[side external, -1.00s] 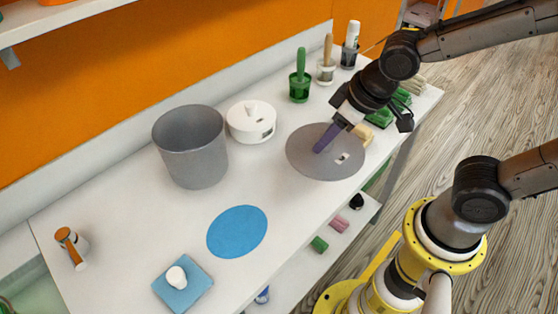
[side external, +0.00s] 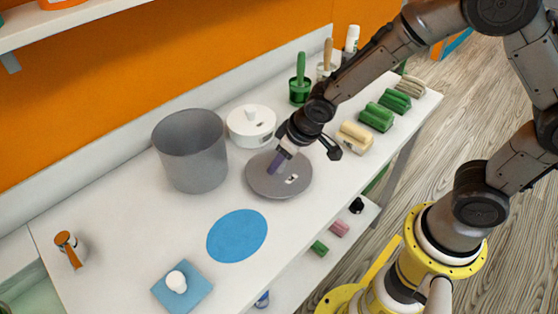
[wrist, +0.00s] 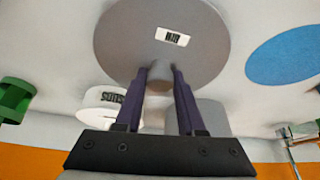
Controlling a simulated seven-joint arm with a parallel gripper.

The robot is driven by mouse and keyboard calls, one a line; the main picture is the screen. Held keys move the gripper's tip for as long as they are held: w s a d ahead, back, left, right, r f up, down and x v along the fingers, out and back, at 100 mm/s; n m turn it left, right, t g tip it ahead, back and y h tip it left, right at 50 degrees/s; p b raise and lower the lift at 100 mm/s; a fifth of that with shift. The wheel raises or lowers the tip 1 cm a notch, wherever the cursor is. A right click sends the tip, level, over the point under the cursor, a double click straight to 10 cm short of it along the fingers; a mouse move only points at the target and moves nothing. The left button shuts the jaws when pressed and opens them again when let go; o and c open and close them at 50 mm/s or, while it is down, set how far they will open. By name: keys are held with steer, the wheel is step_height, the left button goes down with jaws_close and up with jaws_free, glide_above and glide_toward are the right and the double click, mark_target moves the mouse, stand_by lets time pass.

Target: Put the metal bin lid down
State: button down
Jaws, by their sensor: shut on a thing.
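The metal bin lid (side external: 296,183) is a flat grey disc with a small white label, to the right of the grey bin (side external: 192,155). My gripper (side external: 275,167) is shut on the lid's knob, with its purple fingers on either side. In the wrist view, the lid (wrist: 160,25) fills the upper middle and my fingers (wrist: 158,75) grip its grey knob. The lid looks roughly level over the white counter; I cannot tell whether it touches it. The bin is open at the top. A flat blue disc (side external: 237,235) lies on the counter in front of the bin.
A white round container (side external: 251,127) stands close behind the lid. Green and tan blocks (side external: 376,117) line the counter's right end, with handled brushes (side external: 300,80) at the back.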

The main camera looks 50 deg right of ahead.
steer(key=shift+f, duration=0.25)
steer(key=c, duration=0.5)
jaws_free()
steer(key=shift+r, duration=0.3)
steer(key=v, duration=1.2)
steer(key=s+d+r, duration=0.2)
steer(key=s+d, duration=0.1)
steer(key=s, duration=0.2)
steer(key=s+d+r+m, duration=0.1)
steer(key=s+d+r, duration=0.2)
steer(key=s, duration=0.3)
steer(key=s+d+r+m+h, duration=0.1)
steer(key=s+d+r, duration=0.2)
steer(key=s, duration=0.2)
steer(key=shift+s+r+t, duration=0.15)
steer(key=shift+s+t, duration=0.2)
steer(key=shift+t, duration=0.05)
